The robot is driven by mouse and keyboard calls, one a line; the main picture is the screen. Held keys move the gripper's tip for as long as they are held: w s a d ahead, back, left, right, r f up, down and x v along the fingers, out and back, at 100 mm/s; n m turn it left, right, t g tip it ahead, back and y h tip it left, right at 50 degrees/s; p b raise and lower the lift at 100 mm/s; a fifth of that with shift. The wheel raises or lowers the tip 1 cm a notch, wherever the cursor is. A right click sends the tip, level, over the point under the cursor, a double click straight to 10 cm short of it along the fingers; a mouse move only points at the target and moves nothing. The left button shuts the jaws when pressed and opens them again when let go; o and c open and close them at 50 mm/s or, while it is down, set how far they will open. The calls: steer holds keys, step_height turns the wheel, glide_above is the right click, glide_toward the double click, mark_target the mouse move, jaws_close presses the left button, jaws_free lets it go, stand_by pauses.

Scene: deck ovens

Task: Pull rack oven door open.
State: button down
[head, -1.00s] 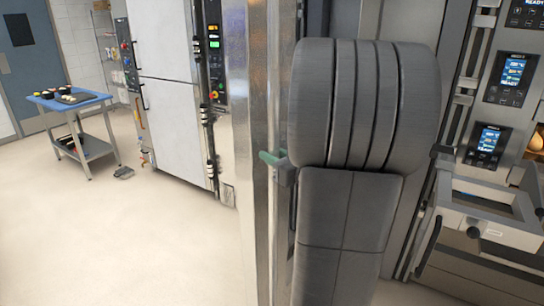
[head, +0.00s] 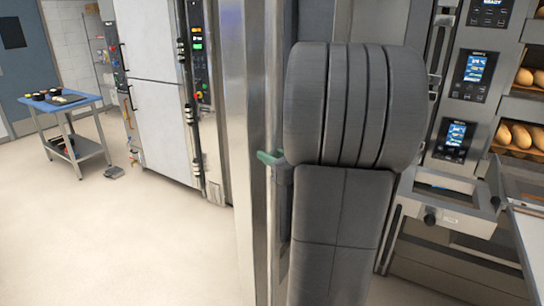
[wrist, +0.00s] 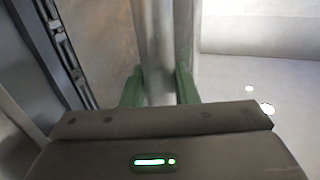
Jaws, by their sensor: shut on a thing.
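The rack oven door (head: 234,120) shows in the head view as a tall, narrow, shiny metal panel seen nearly edge-on, left of my arm. In the wrist view its vertical handle bar (wrist: 155,45) runs down between the two green fingers of my gripper (wrist: 159,88). The gripper is shut on this bar. In the head view only a green finger of my gripper (head: 268,157) shows beside the door edge; my dark arm hides the rest. How far the door stands open is hard to tell.
A blue-topped cart (head: 65,103) stands at the far left, near a white-fronted cabinet (head: 160,90) with a control panel. Open pale floor (head: 120,240) lies between. Deck ovens with bread (head: 520,138) and a protruding tray frame (head: 455,200) stand close on the right.

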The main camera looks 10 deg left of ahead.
steer(key=shift+r, duration=0.15)
steer(key=c, duration=1.1)
jaws_free()
steer(key=shift+c, duration=0.2)
steer(key=b+v, duration=0.2)
steer(key=v, duration=1.1)
steer(key=shift+d, duration=0.35)
steer(key=shift+s, duration=0.2)
steer(key=shift+w+a, duration=0.1)
steer(key=p+x, duration=0.1)
steer(key=x, duration=1.1)
steer(key=shift+a+p, duration=0.1)
steer(key=shift+p, duration=0.3)
steer(key=shift+w+a, duration=0.4)
steer(key=shift+a, duration=0.1)
